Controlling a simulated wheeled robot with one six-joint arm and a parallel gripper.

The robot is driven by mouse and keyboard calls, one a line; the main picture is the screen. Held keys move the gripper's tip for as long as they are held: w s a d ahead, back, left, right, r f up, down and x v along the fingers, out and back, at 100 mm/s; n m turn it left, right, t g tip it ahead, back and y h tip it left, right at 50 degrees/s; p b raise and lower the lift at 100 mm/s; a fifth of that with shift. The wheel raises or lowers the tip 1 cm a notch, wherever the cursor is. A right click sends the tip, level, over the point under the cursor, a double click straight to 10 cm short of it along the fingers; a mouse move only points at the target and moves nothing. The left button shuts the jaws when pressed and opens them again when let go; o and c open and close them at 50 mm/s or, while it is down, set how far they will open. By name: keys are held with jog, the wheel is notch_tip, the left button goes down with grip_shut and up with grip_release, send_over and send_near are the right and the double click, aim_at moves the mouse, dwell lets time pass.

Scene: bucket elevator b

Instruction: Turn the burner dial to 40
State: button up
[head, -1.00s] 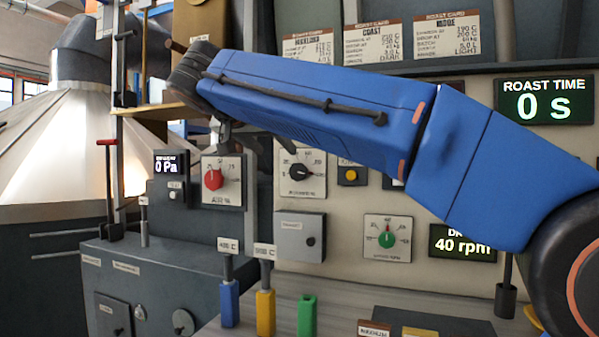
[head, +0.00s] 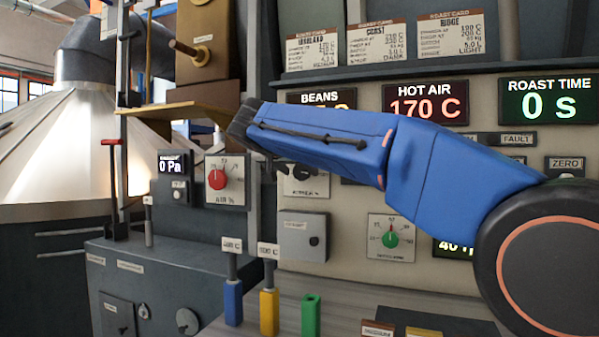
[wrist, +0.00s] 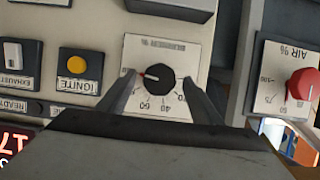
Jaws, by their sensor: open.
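The burner dial (wrist: 159,77) is a black round knob on a white plate in the wrist view, which shows the panel upside down. Its red and white pointer mark faces left in that view; the scale numbers are partly covered and the exact reading is unclear. My gripper (wrist: 160,82) is open, one finger on each side of the knob, with a visible gap on both sides. In the head view my gripper (head: 293,172) is in front of the burner plate (head: 305,189) and hides most of the dial.
The red air dial (head: 217,179) is left of my gripper. The ignite button (wrist: 76,65) and exhaust switch (wrist: 14,60) are on the other side. A green dial (head: 390,238) and a grey box (head: 303,237) are below. Coloured handles (head: 269,311) stand lower down.

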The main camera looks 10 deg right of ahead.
jog(key=shift+w+d+f, duration=0.3)
jog(key=shift+w+d, duration=0.1)
jog(key=shift+w, duration=0.1)
jog(key=shift+c, duration=0.7)
jog(key=c, duration=0.9)
